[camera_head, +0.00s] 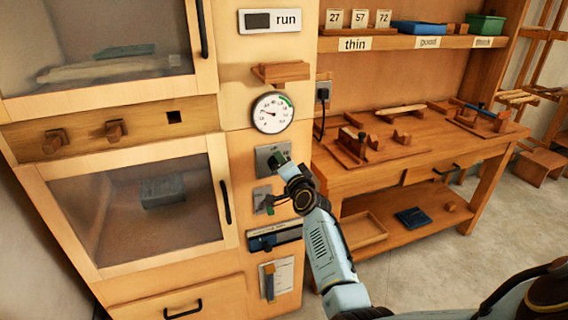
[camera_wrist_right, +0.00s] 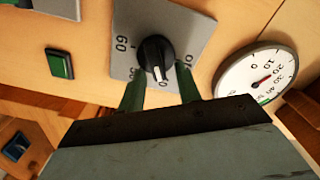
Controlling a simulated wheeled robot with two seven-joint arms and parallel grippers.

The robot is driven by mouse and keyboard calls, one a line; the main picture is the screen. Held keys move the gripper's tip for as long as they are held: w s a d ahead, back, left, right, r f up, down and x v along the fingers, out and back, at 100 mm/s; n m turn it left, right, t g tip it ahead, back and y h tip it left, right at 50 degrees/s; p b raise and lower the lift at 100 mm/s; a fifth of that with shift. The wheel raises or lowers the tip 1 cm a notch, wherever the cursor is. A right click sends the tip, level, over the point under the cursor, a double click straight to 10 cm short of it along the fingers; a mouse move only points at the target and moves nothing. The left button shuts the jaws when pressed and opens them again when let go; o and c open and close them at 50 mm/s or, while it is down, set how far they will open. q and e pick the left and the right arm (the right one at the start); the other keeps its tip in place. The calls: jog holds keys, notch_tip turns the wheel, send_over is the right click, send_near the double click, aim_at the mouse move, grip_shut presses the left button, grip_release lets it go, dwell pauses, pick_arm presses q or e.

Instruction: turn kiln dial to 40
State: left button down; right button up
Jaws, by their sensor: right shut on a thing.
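The kiln dial is a black round knob (camera_wrist_right: 155,52) with a white pointer mark, on a grey plate (camera_wrist_right: 190,28) with printed numbers. In the wrist view its pointer aims down toward the gripper, near a partly hidden number that looks like 0. A 60 shows to the left of the knob. My right gripper (camera_wrist_right: 160,92) is shut on the knob, one green finger on each side. In the head view the grey plate (camera_head: 265,153) is below the round gauge, and my right gripper (camera_head: 282,166) covers the knob. My left gripper is not in view.
A round white gauge (camera_head: 273,113) is just above the dial, and a wooden ledge (camera_head: 281,72) is above that. A switch plate with a green button (camera_wrist_right: 60,65) sits beside the dial. A workbench (camera_head: 400,165) stands to the right. Cabinet doors with glass are on the left.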

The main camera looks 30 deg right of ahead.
jog(key=shift+a+f, duration=0.1)
jog(key=shift+f, duration=0.05)
jog(key=o, duration=1)
jog(key=shift+c, duration=0.2)
pick_arm(q)
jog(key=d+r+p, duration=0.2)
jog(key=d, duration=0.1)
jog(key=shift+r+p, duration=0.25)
jog(key=shift+p, duration=0.05)
pick_arm(e)
jog(key=v, duration=1.3)
jog(key=shift+s, duration=0.2)
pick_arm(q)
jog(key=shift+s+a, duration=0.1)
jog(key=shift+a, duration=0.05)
